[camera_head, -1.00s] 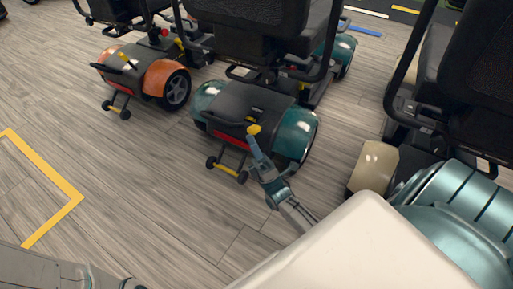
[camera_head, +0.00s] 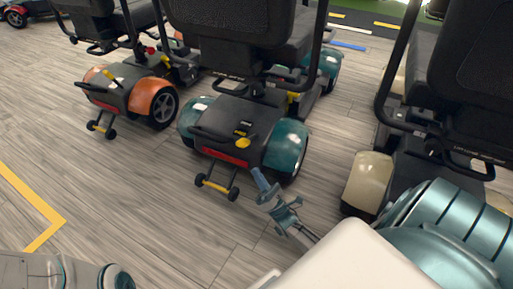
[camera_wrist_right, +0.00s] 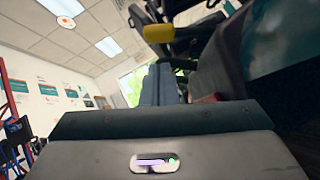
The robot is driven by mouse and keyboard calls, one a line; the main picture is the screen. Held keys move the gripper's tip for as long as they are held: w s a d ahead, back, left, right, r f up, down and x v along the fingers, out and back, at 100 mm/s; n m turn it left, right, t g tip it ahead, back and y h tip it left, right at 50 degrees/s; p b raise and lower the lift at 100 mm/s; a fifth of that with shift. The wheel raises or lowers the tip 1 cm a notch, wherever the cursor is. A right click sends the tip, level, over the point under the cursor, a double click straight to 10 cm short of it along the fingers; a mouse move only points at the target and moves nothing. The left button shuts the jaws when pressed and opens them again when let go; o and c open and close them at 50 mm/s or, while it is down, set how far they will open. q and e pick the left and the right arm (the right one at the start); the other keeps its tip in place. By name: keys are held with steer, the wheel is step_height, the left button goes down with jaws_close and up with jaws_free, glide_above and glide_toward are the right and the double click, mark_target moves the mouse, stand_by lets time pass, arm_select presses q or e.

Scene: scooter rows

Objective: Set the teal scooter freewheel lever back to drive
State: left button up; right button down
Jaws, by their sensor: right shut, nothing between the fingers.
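The teal scooter (camera_head: 285,146) stands in the middle of the head view with its rear toward me. Its freewheel lever shows as a yellow knob (camera_head: 243,142) at the rear of the dark cover, beside a small yellow label (camera_head: 240,133); the label is too small to read. My right gripper (camera_head: 259,174) is shut and empty, below and right of the knob and apart from it. In the right wrist view the shut fingers (camera_wrist_right: 160,84) point forward, and the yellow knob (camera_wrist_right: 173,33) shows above them. My left gripper is out of view.
An orange scooter (camera_head: 152,95) stands to the left and a cream scooter (camera_head: 369,180) to the right. The teal scooter's anti-tip wheels (camera_head: 217,187) stick out at the rear, left of my gripper. Bare wood floor (camera_head: 130,190) lies in front, with a yellow floor line (camera_head: 35,200).

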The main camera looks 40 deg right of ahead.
mark_target(247, 141)
steer(key=b+x, duration=0.2)
steer(key=x, duration=0.5)
steer(key=shift+w+r, duration=0.2)
steer(key=shift+w, duration=0.1)
